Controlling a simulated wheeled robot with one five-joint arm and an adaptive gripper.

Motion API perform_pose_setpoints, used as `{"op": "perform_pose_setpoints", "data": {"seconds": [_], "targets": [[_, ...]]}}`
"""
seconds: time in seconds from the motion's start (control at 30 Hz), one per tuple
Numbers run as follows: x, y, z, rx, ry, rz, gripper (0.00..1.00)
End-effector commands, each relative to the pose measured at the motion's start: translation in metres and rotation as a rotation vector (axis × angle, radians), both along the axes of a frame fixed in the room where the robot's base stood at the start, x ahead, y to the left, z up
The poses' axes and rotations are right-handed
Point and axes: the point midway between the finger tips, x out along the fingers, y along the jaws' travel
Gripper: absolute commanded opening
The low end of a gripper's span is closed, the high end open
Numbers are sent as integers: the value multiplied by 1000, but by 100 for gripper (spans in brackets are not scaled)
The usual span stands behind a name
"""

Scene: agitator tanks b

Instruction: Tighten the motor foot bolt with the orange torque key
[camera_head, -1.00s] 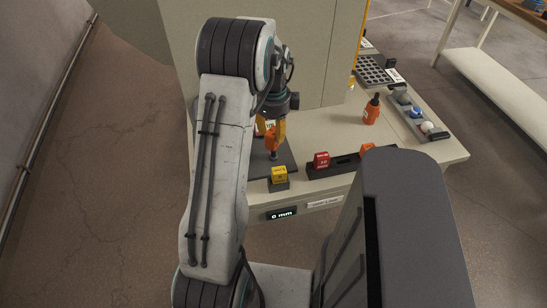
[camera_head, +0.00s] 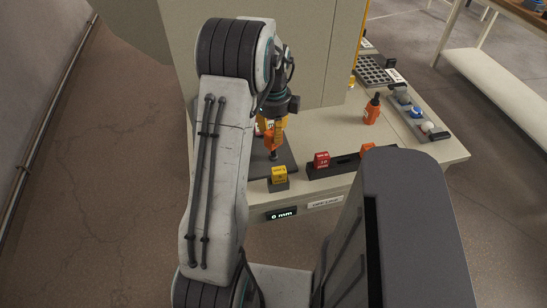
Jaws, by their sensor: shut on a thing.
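My gripper (camera_head: 266,124), with yellow fingers, is at the end of my arm over the work table. It is shut on the orange torque key (camera_head: 271,143), which stands about upright. The key's dark lower end (camera_head: 273,156) is down at the dark plate (camera_head: 288,158) on the table's left part. The motor foot bolt is not clearly visible; the key and gripper cover that spot. I cannot tell how the key sits on it.
A yellow block (camera_head: 279,174) stands in front of the plate. A dark rack (camera_head: 340,165) holds a red block (camera_head: 321,160) and an orange piece (camera_head: 367,149). An orange bottle (camera_head: 372,111) and a grey tray (camera_head: 415,112) stand right. A tall cabinet (camera_head: 290,50) rises behind.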

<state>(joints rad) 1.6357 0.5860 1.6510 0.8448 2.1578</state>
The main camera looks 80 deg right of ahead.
Motion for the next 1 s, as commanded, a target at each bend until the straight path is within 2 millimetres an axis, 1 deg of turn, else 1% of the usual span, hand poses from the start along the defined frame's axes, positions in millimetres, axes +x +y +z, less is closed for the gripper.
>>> {"op": "perform_pose_setpoints", "data": {"seconds": [0.1, 0.33, 0.67, 0.87, 1.0], "targets": [[1, 0, 0, 0, 0, -6, 1], [0, 0, 0, 0, -7, -119, 1], [0, 0, 0, 0, -8, -140, 1], [0, 0, 0, -1, -15, -244, 1], [0, 0, 0, -1, -16, -262, 1]]}}
